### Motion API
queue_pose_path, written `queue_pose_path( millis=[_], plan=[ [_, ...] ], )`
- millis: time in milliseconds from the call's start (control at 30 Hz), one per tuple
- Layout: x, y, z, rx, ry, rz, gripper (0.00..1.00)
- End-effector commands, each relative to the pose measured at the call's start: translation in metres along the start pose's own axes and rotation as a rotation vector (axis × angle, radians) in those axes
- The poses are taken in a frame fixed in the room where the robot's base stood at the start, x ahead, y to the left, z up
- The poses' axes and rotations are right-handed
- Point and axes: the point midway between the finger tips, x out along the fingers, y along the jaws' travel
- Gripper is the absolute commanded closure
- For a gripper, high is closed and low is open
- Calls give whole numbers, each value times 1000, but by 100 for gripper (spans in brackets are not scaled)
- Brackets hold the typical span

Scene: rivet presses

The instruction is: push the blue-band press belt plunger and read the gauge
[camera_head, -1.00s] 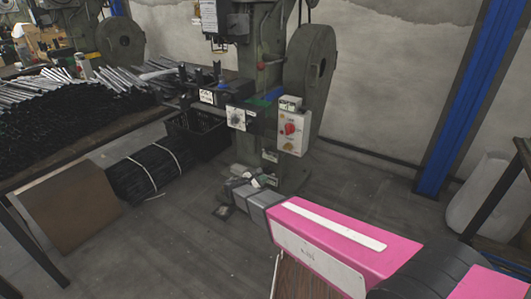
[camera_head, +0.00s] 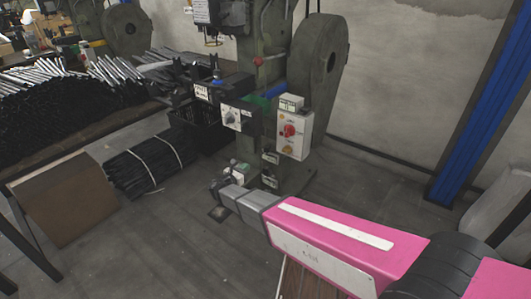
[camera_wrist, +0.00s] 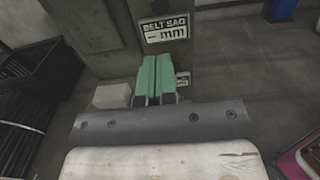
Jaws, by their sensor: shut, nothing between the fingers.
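The grey-green press (camera_head: 319,65) stands at the middle of the head view with a large wheel on its right. A short blue part (camera_head: 275,92) shows beside its control boxes. My gripper (camera_wrist: 157,57) shows as two green fingers close together, shut and empty. They point at the lower press body, just below the gauge plate (camera_wrist: 166,27), which reads "BELT SAG -- mm" with no number.
A white switch box (camera_head: 294,134) with a red knob is on the press. Bundled black rods (camera_head: 147,165) lie on the floor at left, beside a rod-covered table (camera_head: 90,135). A blue post (camera_head: 475,110) stands at right. Floor right of the press is clear.

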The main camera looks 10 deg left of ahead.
Motion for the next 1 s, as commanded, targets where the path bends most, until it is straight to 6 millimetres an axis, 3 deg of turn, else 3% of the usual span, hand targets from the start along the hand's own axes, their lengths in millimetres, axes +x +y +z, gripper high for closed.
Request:
queue_pose_path(
  millis=[233, 367, 1000],
  plan=[
    [2, 0, 0, 1, 1, -1, 100],
    [14, 0, 0, 2, 1, -3, 100],
    [123, 0, -1, 2, 1, -2, 100]
  ],
)
